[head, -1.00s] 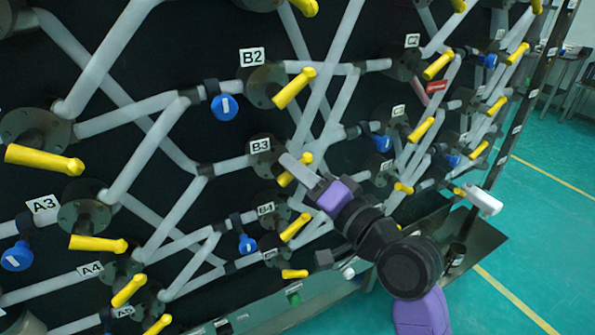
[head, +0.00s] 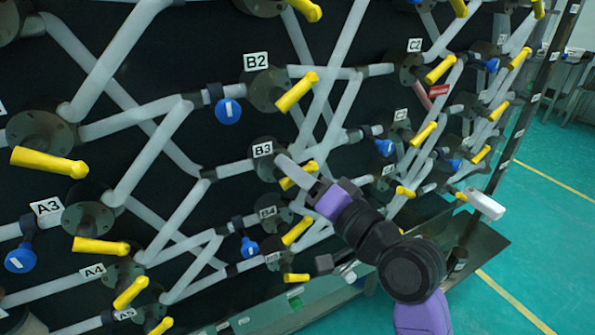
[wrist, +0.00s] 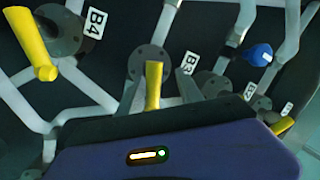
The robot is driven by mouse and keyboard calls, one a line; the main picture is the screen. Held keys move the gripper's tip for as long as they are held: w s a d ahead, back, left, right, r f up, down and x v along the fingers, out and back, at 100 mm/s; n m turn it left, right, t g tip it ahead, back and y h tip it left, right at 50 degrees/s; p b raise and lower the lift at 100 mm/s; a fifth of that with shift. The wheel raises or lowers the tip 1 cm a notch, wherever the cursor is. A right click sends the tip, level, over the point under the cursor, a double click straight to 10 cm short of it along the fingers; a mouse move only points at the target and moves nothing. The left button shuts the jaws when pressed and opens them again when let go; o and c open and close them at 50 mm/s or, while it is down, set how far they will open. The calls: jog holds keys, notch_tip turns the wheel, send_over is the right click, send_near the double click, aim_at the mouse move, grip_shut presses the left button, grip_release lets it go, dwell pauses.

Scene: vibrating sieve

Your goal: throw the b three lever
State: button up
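The B3 lever (head: 298,178) is a yellow handle on a dark round flange, just right of the B3 label (head: 262,149). In the wrist view the B3 lever (wrist: 154,87) stands in the middle, its lower end close above the dark edge of my gripper's body. The B3 label (wrist: 189,63) is right of it. My gripper (head: 322,190) is purple and black and lies at the lower right of the lever, overlapping that area in the head view.
The B2 lever (head: 297,91) is above and the B4 lever (head: 297,230) below, close to my gripper. Grey pipes and blue-handled valves (head: 228,111) crowd the black panel. A metal tray (head: 480,245) juts out at lower right. Green floor (head: 545,240) is free at right.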

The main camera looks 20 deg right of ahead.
jog(key=shift+d, duration=0.1)
dwell(0.3)
jog(key=shift+f, duration=0.1)
jog(key=shift+s+d, duration=0.15)
jog(key=shift+s, duration=0.2)
jog(key=b+v, duration=0.1)
jog(key=v, duration=0.6)
